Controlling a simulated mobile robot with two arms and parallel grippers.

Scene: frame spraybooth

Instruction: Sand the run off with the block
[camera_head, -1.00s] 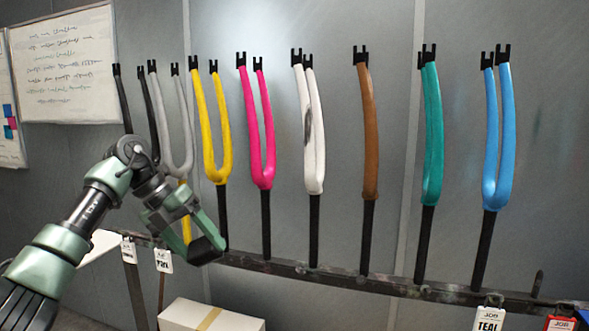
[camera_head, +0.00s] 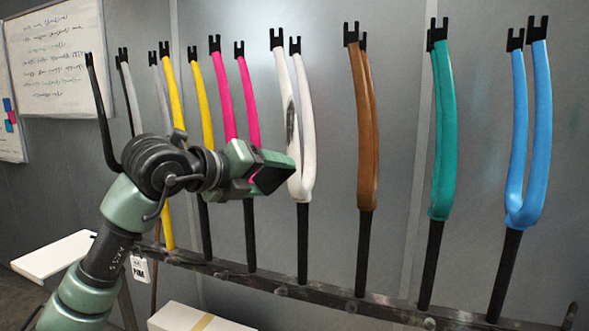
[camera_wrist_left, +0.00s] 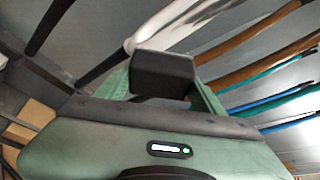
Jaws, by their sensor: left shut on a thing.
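My left gripper (camera_head: 260,170) is shut on a dark sanding block (camera_head: 272,174), held in front of the rack at the lower part of the white fork. The block also shows between the fingers in the left wrist view (camera_wrist_left: 162,74). The white fork (camera_head: 308,150) stands upright on the rack with a dark grey patch (camera_head: 291,128) on its left leg, above the block. In the head view the block overlaps the fork's left edge; I cannot tell whether they touch. The white fork also shows beyond the block in the left wrist view (camera_wrist_left: 185,25). My right gripper is not in view.
A brown fork (camera_head: 365,130), a teal fork (camera_head: 442,130) and a blue fork (camera_head: 528,140) stand to the right. Pink (camera_head: 223,105) and yellow forks (camera_head: 174,95) stand to the left, partly behind my arm. The dark rail (camera_head: 330,300) runs below. A carton (camera_head: 190,318) sits at the bottom.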

